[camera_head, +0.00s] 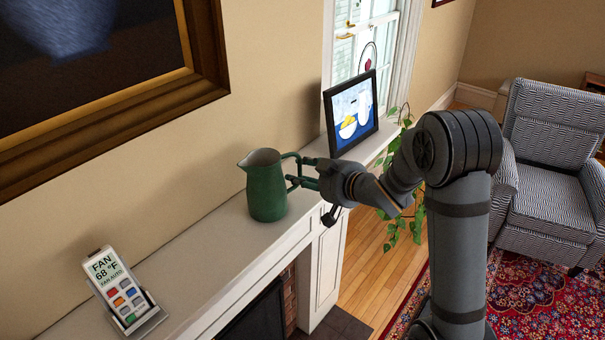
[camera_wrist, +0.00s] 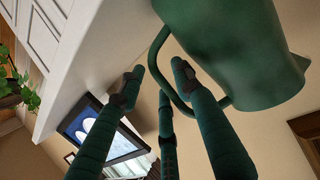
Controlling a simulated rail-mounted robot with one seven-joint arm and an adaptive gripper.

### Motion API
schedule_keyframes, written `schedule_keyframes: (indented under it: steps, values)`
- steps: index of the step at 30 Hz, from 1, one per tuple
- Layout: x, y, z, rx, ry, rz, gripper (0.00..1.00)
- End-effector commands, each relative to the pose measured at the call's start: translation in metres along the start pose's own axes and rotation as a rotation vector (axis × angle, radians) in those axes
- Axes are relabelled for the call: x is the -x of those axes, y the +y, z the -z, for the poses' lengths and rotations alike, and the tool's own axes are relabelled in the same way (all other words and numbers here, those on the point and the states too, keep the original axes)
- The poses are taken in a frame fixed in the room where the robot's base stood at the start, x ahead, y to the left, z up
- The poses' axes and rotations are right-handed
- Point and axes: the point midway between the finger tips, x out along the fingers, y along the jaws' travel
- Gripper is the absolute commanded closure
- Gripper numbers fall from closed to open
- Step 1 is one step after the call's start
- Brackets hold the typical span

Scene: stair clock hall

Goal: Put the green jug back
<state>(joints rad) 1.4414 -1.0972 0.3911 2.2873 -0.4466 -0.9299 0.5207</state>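The green jug (camera_head: 266,190) stands upright on the white mantel shelf (camera_head: 205,250), its spout pointing left and its handle to the right. My gripper (camera_head: 294,170) is at the handle side of the jug, reaching in from the right. In the wrist view the jug (camera_wrist: 240,50) fills the upper right, with its handle loop (camera_wrist: 153,58) among the fingers. My gripper (camera_wrist: 155,85) is open there, its dark green fingers spread on either side of the handle. A gap shows between the left finger and the handle. Whether another finger touches the handle is unclear.
A framed picture (camera_head: 351,112) stands on the shelf behind my gripper, near a hanging plant (camera_head: 394,165). A thermostat remote in a holder (camera_head: 122,290) is at the shelf's near left. Bare shelf lies between it and the jug. A patterned armchair (camera_head: 550,165) stands at right.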

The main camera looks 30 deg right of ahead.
Motion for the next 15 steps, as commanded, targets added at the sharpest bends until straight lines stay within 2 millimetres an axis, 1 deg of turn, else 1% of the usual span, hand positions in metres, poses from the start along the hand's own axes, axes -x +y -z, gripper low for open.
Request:
schedule_keyframes:
  steps: [5,9,11,14,15]
  values:
    - [0.000,0.000,0.000,0.000,0.000,0.000,0.67]
    - [0.003,0.001,0.004,0.000,0.000,-0.001,0.67]
    - [0.010,0.002,0.002,0.000,0.003,-0.003,0.67]
    - [0.026,0.001,0.002,0.003,0.004,-0.003,0.67]
    - [0.035,0.001,0.002,0.002,0.005,-0.004,0.67]
